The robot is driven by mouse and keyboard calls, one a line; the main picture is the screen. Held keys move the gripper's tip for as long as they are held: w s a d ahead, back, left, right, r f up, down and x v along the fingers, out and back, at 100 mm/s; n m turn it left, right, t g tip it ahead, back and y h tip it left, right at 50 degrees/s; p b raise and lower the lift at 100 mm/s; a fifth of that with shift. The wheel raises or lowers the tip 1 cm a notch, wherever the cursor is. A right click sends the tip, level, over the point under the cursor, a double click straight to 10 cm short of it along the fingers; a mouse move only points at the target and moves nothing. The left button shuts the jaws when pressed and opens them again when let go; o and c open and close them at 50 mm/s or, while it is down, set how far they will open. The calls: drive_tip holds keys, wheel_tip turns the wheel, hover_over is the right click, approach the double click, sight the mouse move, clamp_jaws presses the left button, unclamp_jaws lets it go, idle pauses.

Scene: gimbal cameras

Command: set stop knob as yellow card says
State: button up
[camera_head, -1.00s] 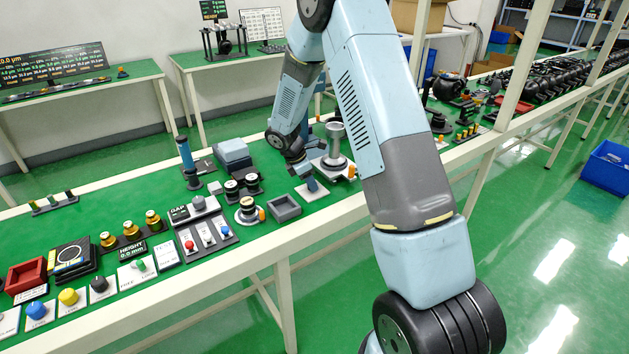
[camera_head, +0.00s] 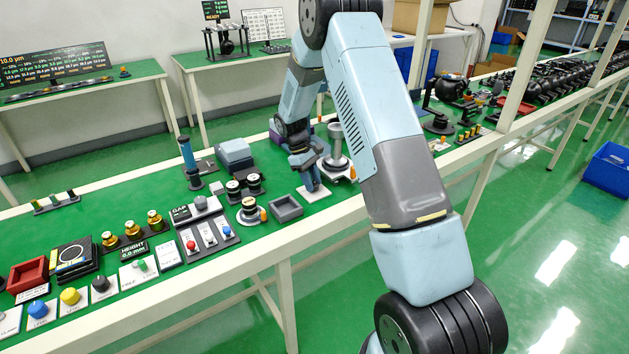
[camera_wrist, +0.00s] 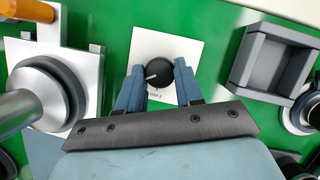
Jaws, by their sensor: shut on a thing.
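A black knob (camera_wrist: 158,73) with a white pointer line sits on a white square plate (camera_wrist: 188,48) on the green bench. The pointer aims left and slightly down in the wrist view. My gripper (camera_wrist: 158,80) has its two blue fingers on either side of this knob and is shut on it. The plate's lettering is mostly hidden by the gripper. In the head view my gripper (camera_head: 311,184) is low over the same white plate (camera_head: 318,195), and the knob is hidden. I cannot make out a yellow card with readable text.
A grey open tray (camera_wrist: 272,62) stands right of the plate. A grey round-topped stand (camera_wrist: 45,95) is close on the left. In the head view, a switch panel (camera_head: 205,240), brass knobs (camera_head: 132,228) and several coloured knobs line the bench's left part.

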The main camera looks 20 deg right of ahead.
drive_tip(key=m, duration=0.1)
drive_tip(key=m+y, duration=0.1)
drive_tip(key=m, duration=0.2)
drive_tip(key=shift+w+d+r+m+g+y, duration=0.15)
drive_tip(key=shift+w+d+m+g+y, duration=0.15)
drive_tip(key=shift+d+m+y, duration=0.1)
drive_tip(key=shift+s, duration=0.1)
idle(0.3)
drive_tip(key=o, duration=1)
drive_tip(key=shift+a, duration=0.1)
drive_tip(key=shift+o, duration=0.2)
drive_tip(key=shift+a, duration=0.1)
drive_tip(key=v, duration=1.3)
drive_tip(key=shift+w+r, duration=0.15)
drive_tip(key=shift+w, duration=0.05)
